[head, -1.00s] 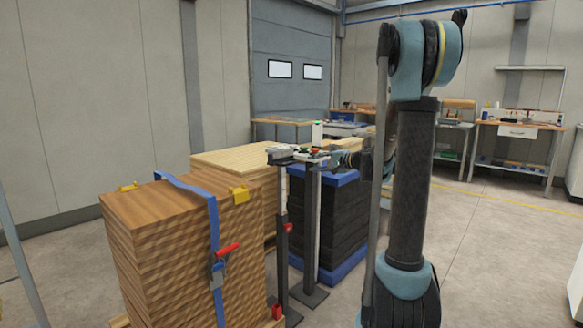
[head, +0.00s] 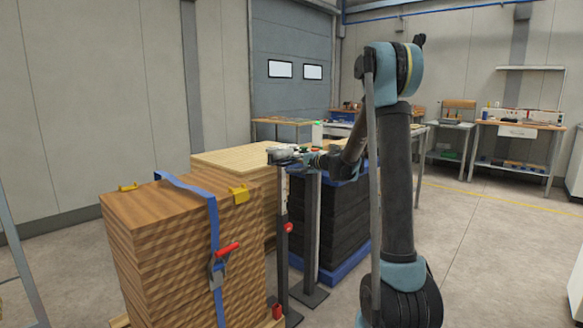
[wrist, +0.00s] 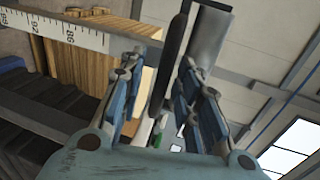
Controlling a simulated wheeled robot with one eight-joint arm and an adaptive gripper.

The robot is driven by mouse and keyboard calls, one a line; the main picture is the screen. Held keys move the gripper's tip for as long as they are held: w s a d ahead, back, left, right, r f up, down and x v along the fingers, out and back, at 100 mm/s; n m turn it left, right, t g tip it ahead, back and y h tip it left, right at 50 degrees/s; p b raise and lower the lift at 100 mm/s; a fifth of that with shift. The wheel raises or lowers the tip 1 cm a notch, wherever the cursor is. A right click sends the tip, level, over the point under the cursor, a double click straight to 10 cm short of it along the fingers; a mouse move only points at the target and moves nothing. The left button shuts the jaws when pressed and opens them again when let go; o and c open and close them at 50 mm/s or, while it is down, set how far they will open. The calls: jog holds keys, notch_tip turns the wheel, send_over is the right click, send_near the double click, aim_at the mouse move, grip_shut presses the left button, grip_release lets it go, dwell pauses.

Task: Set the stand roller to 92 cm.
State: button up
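The stand roller (head: 311,235) stands in the middle of the head view, between the wood stack and the black stack. Its grey upright carries a red knob (head: 289,228), and the roller head (head: 284,154) sits on top. A white scale strip (wrist: 60,28) with black marks and numbers shows at the upper left of the wrist view; its setting cannot be read. My gripper (wrist: 158,75) has its two blue fingers apart, with a dark bar and a grey part showing beyond them. In the head view it is beside the stand's top, partly hidden by the clutter there.
A strapped wood stack (head: 180,250) with a red-handled buckle stands close at the left. A black stack with blue ends (head: 345,225) stands behind the stand. Workbenches (head: 520,130) line the back. Open floor (head: 490,240) lies at the right.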

grip_shut()
jog(key=shift+f, duration=0.1)
notch_tip(320, 180, down, 6)
jog(key=shift+r, duration=0.1)
dwell(0.4)
grip_release()
